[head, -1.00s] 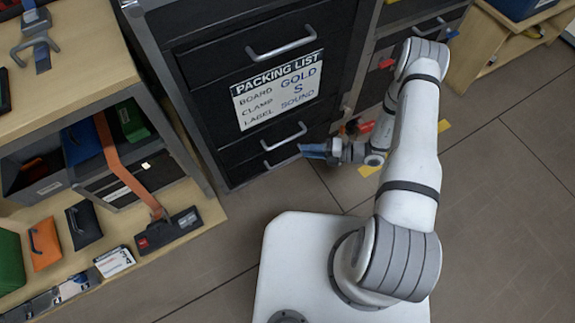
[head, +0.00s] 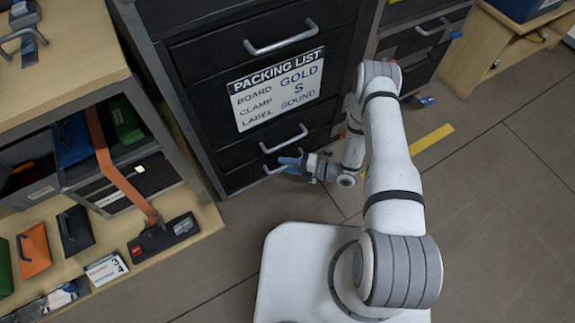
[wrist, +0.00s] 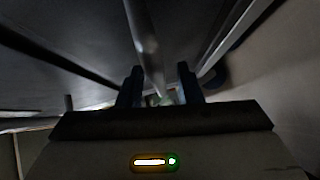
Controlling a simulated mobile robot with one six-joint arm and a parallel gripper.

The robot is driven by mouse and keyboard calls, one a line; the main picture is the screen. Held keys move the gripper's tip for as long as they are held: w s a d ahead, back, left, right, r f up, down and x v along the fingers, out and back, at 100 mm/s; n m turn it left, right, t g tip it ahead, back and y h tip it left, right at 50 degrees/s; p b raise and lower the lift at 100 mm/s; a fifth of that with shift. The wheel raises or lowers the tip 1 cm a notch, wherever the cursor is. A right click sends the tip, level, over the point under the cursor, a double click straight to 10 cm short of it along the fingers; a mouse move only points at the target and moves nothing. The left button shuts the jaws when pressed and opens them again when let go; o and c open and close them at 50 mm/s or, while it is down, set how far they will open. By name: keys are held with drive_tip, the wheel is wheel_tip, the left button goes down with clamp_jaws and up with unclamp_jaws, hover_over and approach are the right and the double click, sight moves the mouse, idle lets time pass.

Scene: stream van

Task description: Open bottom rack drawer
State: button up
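The black rack stands ahead with its drawers shut in the head view. The bottom drawer (head: 245,177) is the lowest front, close to the floor, with a silver bar handle (head: 272,170). My gripper (head: 290,162) is low in front of the rack at the right part of that handle and hides some of it. In the wrist view, the two dark fingers of my gripper (wrist: 159,88) stand apart. A pale bar (wrist: 145,45) runs down the picture into the gap between them. I cannot tell whether the fingers touch it.
Above are another drawer handle (head: 284,140), a packing list sign (head: 278,88) and an upper handle (head: 281,38). A wooden shelf unit (head: 205,218) with cases stands at the left. The floor (head: 222,262) before the rack is clear, with my white base close by.

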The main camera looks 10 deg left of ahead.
drive_tip(key=shift+a, duration=0.1)
clamp_jaws()
idle(0.3)
